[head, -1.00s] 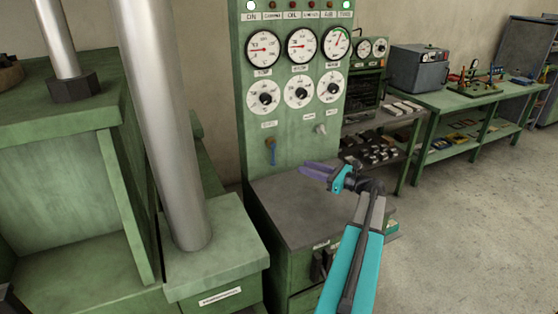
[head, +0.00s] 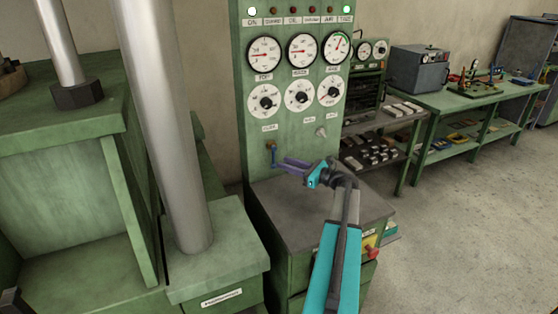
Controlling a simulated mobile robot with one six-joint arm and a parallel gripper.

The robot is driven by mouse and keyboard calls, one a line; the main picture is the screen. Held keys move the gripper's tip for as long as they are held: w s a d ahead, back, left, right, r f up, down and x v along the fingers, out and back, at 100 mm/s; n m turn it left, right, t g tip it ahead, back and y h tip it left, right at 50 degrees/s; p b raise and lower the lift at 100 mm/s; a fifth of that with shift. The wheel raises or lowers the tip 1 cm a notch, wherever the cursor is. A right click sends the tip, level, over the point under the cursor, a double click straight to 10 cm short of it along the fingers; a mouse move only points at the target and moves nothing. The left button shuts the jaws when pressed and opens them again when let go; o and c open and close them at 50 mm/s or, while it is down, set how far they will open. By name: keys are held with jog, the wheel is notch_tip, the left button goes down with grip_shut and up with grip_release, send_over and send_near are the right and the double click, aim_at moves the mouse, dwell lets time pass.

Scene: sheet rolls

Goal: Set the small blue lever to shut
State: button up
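The small blue lever (head: 274,158) hangs downward from a brass valve body (head: 271,146) on the lower part of the green gauge panel (head: 249,180). My gripper (head: 287,163), with purple fingers and a teal body, reaches in from the right. Its fingertips are right beside the lever in the picture. I cannot tell whether they touch it, or whether the fingers are open or shut. The label by the valve is too small to read.
Gauges (head: 301,51) and white dials (head: 299,96) fill the panel above. A small grey knob (head: 321,132) sits to the right of the lever. The grey cabinet top (head: 300,210) below is clear. A thick steel column (head: 170,130) stands at left.

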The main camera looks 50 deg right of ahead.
aim_at(274, 157)
jog(key=shift+p+x, duration=0.45)
jog(key=shift+x, duration=1.65)
jog(key=shift+c, duration=0.5)
grip_shut()
jog(key=shift+a+f, duration=0.1)
